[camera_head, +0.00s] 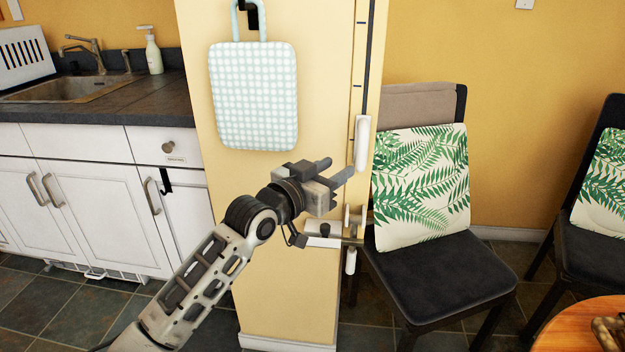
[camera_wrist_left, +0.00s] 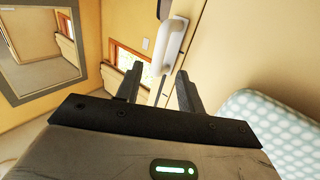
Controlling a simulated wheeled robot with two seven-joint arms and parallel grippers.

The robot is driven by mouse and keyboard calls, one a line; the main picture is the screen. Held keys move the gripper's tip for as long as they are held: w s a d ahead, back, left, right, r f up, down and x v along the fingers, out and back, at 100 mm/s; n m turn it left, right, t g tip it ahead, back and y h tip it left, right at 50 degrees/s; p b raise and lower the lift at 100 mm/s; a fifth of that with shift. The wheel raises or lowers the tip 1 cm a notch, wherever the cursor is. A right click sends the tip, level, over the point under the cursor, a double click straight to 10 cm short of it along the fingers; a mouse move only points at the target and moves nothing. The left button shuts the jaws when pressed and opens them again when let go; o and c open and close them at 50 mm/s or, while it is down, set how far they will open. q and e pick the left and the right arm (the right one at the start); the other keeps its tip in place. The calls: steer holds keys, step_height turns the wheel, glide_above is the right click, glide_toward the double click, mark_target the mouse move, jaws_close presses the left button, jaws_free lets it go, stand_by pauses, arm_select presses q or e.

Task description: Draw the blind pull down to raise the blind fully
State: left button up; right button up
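The blind pull is a white, elongated handle (camera_head: 362,143) on a dark vertical cord at the right edge of the yellow wall panel. In the left wrist view the white handle (camera_wrist_left: 171,47) is just ahead of the fingertips, closer to the right finger. My left gripper (camera_head: 339,168) is open, close to the lower end of the handle. Its two fingers (camera_wrist_left: 158,72) are apart with nothing clearly held between them. Whether a finger touches the handle I cannot tell. The blind itself is not identifiable. My right gripper is out of view.
A checked pad (camera_head: 254,95) hangs on the panel left of the cord. A white bracket (camera_head: 323,241) and a small white hanging piece (camera_head: 350,261) are below the gripper. A chair with a leaf-print cushion (camera_head: 421,187) stands close on the right. Cabinets (camera_head: 100,210) are left.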

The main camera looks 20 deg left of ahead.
arm_select(q)
steer(key=v, duration=0.6)
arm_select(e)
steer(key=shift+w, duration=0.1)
arm_select(q)
steer(key=s+d+f+n+g+y+p, duration=0.1)
steer(key=s+d+f+g+p, duration=0.1)
steer(key=s+f, duration=0.8)
steer(key=s+d+f+n+g+y+p, duration=0.1)
steer(key=s+d+f+g+y+p, duration=0.1)
steer(key=s+f, duration=0.7)
steer(key=s+g+p, duration=0.1)
steer(key=s+p, duration=0.1)
steer(key=s, duration=0.3)
steer(key=shift+d+f+g, duration=0.25)
steer(key=shift+f+g, duration=0.1)
steer(key=shift+g, duration=0.05)
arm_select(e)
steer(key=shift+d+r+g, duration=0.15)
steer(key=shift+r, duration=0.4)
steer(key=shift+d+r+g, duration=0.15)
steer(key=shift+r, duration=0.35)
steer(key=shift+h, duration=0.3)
